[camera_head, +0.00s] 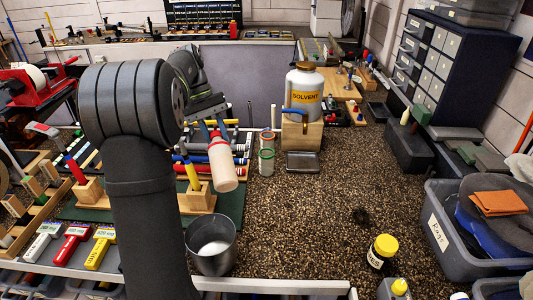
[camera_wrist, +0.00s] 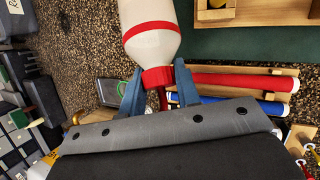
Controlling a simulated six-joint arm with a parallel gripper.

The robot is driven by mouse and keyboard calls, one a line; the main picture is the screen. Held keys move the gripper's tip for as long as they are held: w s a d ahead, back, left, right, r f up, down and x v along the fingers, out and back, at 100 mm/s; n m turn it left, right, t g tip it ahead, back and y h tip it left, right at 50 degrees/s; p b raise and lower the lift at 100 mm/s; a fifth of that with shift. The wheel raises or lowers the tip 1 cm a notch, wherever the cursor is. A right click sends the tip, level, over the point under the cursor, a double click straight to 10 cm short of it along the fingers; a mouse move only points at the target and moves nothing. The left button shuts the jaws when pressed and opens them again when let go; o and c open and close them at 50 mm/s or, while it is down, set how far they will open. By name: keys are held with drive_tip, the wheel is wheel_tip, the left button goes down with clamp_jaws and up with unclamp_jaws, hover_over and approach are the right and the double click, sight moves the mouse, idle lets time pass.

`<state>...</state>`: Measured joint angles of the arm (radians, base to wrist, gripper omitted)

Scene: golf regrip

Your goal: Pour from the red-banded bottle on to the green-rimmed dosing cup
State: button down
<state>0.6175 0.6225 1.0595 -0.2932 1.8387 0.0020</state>
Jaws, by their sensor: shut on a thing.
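The red-banded bottle (camera_head: 223,168) is cream-white with a red cap. My gripper (camera_head: 214,130) is shut on its neck and cap end. In the camera_head view the bottle hangs tilted, base down and to the right. In the wrist view my blue-grey fingers (camera_wrist: 158,93) lie either side of the red cap, and the red band shows on the bottle (camera_wrist: 150,47). The green-rimmed dosing cup (camera_head: 266,162) stands on the speckled bench to the right of the bottle, apart from it. Its inside cannot be made out.
A red-rimmed cup (camera_head: 267,139) stands just behind the green-rimmed one. A solvent jug (camera_head: 304,85), a wooden block (camera_head: 302,134) and a metal tray (camera_head: 301,162) are to the right. A grey bucket (camera_head: 213,248) is nearer. The bench centre right is mostly clear.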

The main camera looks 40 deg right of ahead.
drive_tip(key=shift+s+d, duration=0.15)
drive_tip(key=shift+d, duration=0.05)
drive_tip(key=s+d, duration=0.6)
drive_tip(key=d, duration=0.3)
drive_tip(key=shift+s+d+f, duration=0.15)
drive_tip(key=shift+s+f, duration=0.15)
drive_tip(key=shift+f, duration=0.15)
idle(2.6)
drive_tip(key=shift+d, duration=0.1)
idle(0.5)
drive_tip(key=shift+f+g+h, duration=0.15)
drive_tip(key=shift+g+h, duration=0.15)
drive_tip(key=shift+g, duration=0.1)
drive_tip(key=shift+f, duration=0.15)
drive_tip(key=shift+f, duration=0.1)
idle(0.4)
drive_tip(key=shift+f+g+h, duration=0.2)
drive_tip(key=shift+g+h, duration=0.3)
drive_tip(key=shift+f, duration=0.1)
drive_tip(key=shift+f+m+g+h, duration=0.2)
drive_tip(key=shift+m+g+h, duration=0.1)
drive_tip(key=shift+g+h, duration=0.15)
